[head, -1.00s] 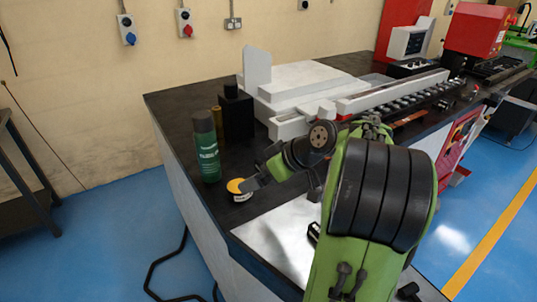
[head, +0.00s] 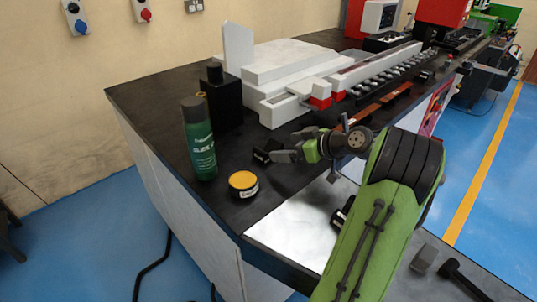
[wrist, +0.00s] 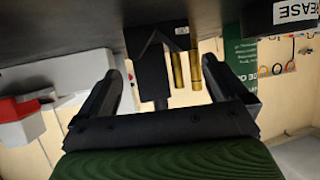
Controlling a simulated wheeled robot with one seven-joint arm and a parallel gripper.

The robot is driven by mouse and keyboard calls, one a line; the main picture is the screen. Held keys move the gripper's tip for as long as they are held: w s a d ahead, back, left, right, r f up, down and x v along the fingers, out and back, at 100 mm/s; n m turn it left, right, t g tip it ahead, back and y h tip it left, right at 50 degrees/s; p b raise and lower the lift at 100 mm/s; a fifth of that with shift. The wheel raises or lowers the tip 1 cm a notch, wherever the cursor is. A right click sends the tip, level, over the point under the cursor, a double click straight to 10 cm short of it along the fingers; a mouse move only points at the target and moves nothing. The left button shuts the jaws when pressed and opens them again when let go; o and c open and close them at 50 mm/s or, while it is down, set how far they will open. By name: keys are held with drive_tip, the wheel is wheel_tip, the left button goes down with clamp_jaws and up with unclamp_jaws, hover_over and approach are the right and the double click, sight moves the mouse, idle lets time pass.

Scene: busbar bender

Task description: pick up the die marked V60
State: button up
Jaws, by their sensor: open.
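A small dark block (head: 263,152), which looks like a die, sits on the black bench top just off my gripper's fingertips. In the wrist view a dark block with a V-shaped notch (wrist: 152,68) shows between and beyond the fingers. I cannot read V60 on it. My gripper (head: 278,152) is low over the bench, pointing left. Its two black fingers (wrist: 165,92) are apart, with nothing held between them. Another dark piece (head: 342,216) lies on the bright metal plate, partly hidden by my arm.
A yellow-topped tin (head: 243,184) and green spray can (head: 200,145) stand left of my gripper, near the bench edge. A black box (head: 227,102) stands behind them. Brass cylinders (wrist: 177,70) show beyond the fingers. The white-and-red machine (head: 290,75) fills the back.

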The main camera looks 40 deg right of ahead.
sight(274, 146)
drive_tip(key=b+x, duration=0.1)
drive_tip(key=x, duration=0.4)
drive_tip(key=shift+w+f, duration=0.1)
drive_tip(key=shift+w, duration=0.25)
drive_tip(key=shift+s, duration=0.1)
drive_tip(key=shift+c, duration=0.2)
drive_tip(key=c, duration=1.4)
drive_tip(key=shift+c, duration=0.3)
